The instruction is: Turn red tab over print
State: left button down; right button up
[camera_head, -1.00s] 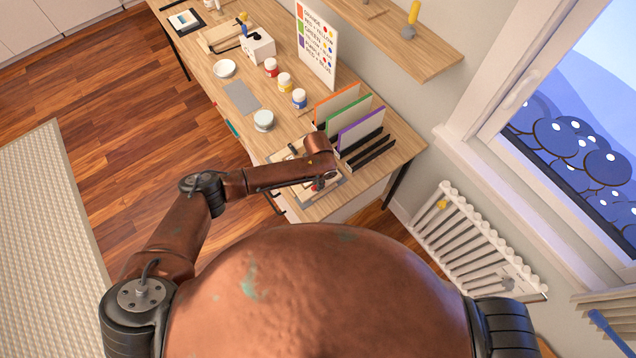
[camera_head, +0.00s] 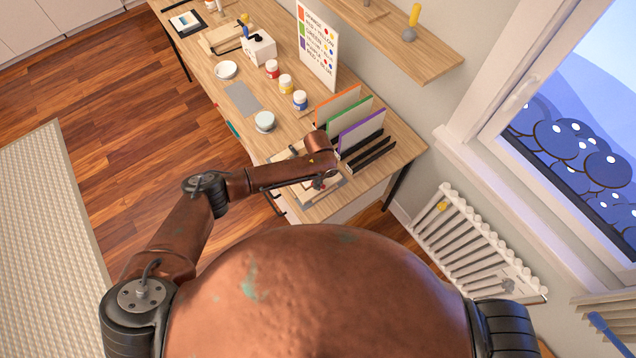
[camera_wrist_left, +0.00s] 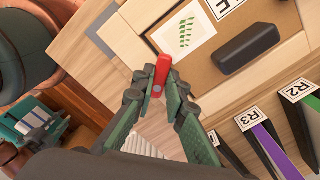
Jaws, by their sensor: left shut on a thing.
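My left gripper (camera_head: 320,184) is over the near end of the desk in the head view. In the left wrist view my left gripper (camera_wrist_left: 160,82) is shut on the red tab (camera_wrist_left: 162,68), a small red piece with a round grey spot. The print (camera_wrist_left: 185,32), a white sheet with a green leaf pattern, lies just beyond the tab in a wooden frame with a brown inside. A dark block (camera_wrist_left: 246,46) sits to the right of the print. In the head view my arm hides much of the frame. My right gripper is not in view.
Orange, green and purple-edged panels (camera_head: 360,132) stand in a dark rack beside the frame. Paint jars (camera_head: 286,84), a round white-topped tub (camera_head: 265,121) and a grey mat (camera_head: 241,97) lie farther along the desk. A radiator (camera_head: 478,245) is at the right.

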pick_arm(q)
jog(key=m, duration=0.3)
jog(key=shift+w+d+m+b, duration=0.1)
jog(key=shift+w+m+b, duration=0.2)
jog(key=shift+m, duration=0.1)
jog(key=shift+d+m+b, duration=0.15)
jog(key=shift+m+b, duration=0.25)
jog(key=shift+m, duration=1.3)
jog(key=c, duration=1.9)
grip_release()
jog(key=shift+c, duration=0.2)
jog(key=shift+r, duration=0.1)
notch_tip(320, 180, up, 12)
